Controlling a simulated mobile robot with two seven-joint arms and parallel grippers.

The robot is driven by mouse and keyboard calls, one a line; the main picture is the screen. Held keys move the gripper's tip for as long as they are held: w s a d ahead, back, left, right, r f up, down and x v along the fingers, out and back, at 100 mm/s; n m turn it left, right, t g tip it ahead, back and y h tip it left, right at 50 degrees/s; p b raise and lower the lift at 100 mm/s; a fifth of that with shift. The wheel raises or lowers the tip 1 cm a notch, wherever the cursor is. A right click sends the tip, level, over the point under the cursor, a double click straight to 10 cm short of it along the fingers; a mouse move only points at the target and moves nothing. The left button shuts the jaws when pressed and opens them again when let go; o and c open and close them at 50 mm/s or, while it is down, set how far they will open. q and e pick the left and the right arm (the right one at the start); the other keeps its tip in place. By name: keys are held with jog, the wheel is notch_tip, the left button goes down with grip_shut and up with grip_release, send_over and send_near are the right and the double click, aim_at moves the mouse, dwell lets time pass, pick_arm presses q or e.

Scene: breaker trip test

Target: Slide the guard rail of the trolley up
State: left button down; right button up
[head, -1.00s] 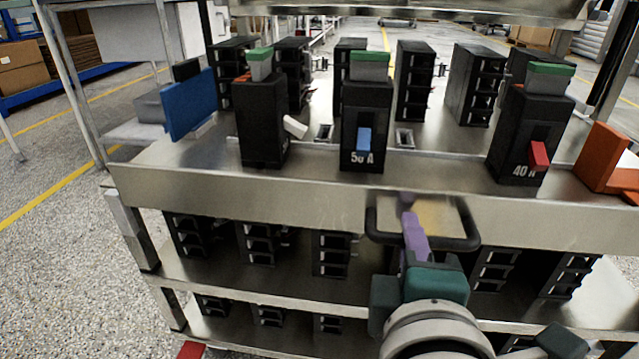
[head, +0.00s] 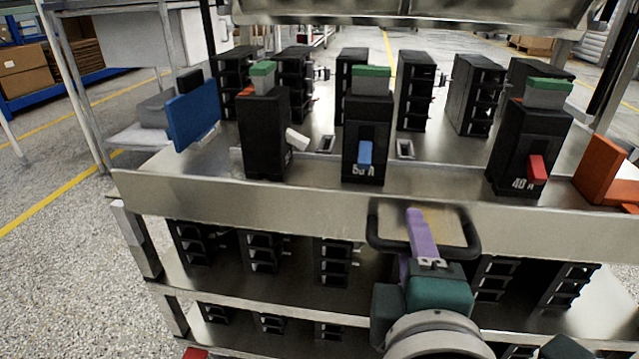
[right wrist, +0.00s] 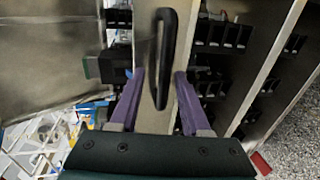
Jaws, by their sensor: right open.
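The trolley's guard rail is a long metal strip (head: 250,205) along the front edge of its top deck. A black loop handle (head: 374,228) is fixed to its front, right of centre. My right gripper (head: 416,238), with purple fingers, is at this handle and hides part of it. In the right wrist view the handle (right wrist: 160,88) lies between the two spread fingers (right wrist: 162,80). The gripper is open, with a gap on both sides of the handle. My left gripper is not in view.
Black breakers stand on the deck behind the rail: one with a white lever (head: 265,135), one with a blue lever (head: 365,153), one with a red lever (head: 536,168). A blue panel (head: 192,112) is at left, an orange block (head: 601,165) at right. Lower shelves hold more black units.

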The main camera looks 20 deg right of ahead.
jog(key=p+v, duration=0.1)
jog(key=v, duration=0.8)
jog(key=shift+s+p, duration=0.2)
jog(key=shift+p, duration=0.2)
jog(key=shift+a, duration=0.15)
jog(key=shift+r, duration=0.15)
jog(key=s+d+r+m+g+y+p, duration=0.1)
jog(key=s+d+r+m+g+p, duration=0.15)
jog(key=r+p, duration=0.65)
jog(key=s+d+r+m+g+y+p, duration=0.1)
jog(key=s+d+r+m+g+p, duration=0.15)
jog(key=r+p, duration=0.65)
jog(key=s+d+r+m+g+y+p, duration=0.1)
jog(key=d+r+m+g+p, duration=0.3)
jog(key=p, duration=0.8)
jog(key=s+a+r+y+p, duration=0.1)
jog(key=a+r+y+p, duration=0.1)
jog(key=r+p, duration=2.4)
jog(key=s+a+r+y+p, duration=0.1)
jog(key=a+r+y+p, duration=0.2)
jog(key=r+p, duration=2.4)
notch_tip(320, 180, up, 4)
jog(key=shift+a+r+m+g, duration=0.1)
jog(key=shift+a+m+g, duration=0.2)
jog(key=shift+a, duration=0.35)
jog(key=shift+s, duration=0.1)
